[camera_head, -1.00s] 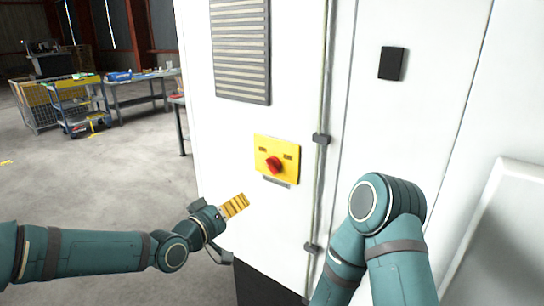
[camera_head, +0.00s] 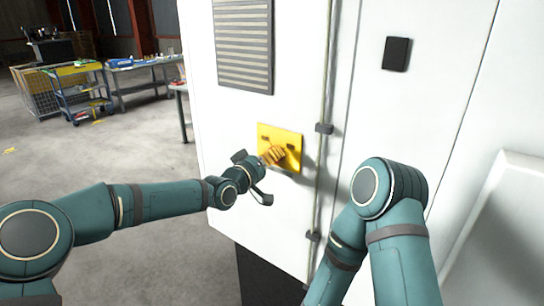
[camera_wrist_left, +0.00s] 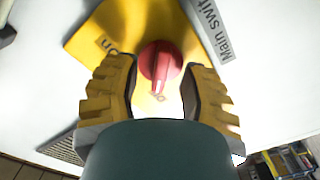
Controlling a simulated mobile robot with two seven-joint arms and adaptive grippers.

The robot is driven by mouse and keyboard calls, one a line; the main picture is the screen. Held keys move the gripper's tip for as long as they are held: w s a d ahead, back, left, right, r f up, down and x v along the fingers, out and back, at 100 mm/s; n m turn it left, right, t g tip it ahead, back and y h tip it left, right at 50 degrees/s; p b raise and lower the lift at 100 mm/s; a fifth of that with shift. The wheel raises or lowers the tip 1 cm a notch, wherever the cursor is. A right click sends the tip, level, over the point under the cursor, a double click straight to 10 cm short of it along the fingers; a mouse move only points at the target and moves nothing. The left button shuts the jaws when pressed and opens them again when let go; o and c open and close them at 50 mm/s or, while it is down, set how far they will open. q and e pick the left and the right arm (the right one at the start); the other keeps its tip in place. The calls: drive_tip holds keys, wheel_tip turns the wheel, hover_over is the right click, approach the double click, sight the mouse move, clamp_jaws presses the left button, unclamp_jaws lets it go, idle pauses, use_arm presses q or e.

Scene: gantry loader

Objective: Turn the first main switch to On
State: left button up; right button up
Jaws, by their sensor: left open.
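The main switch is a red rotary knob (camera_wrist_left: 160,62) on a yellow plate (camera_head: 288,136) on the white cabinet's front. In the left wrist view the plate (camera_wrist_left: 110,32) carries "on" lettering, and a grey label (camera_wrist_left: 210,25) beside it reads "Main swit", cut off. My left gripper (camera_head: 275,154) is at the plate and hides the knob in the head view. In the left wrist view its two yellow fingers (camera_wrist_left: 160,75) stand open, one on each side of the knob. I cannot tell whether they touch it. My right arm shows, but its gripper is out of view.
The white cabinet (camera_head: 225,115) has a louvred vent (camera_head: 243,45) above the plate and a vertical rod (camera_head: 328,80) to its right. A black handle (camera_head: 396,53) sits further right. Workbenches and a trolley (camera_head: 80,92) stand far back left, with open floor between.

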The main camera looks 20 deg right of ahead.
use_arm(q)
drive_tip(key=shift+w+d, duration=0.3)
drive_tip(key=shift+d, duration=0.1)
clamp_jaws()
drive_tip(key=shift+r+m+b, duration=0.1)
drive_tip(key=shift+m+b, duration=5.3)
drive_tip(key=shift+m, duration=3.5)
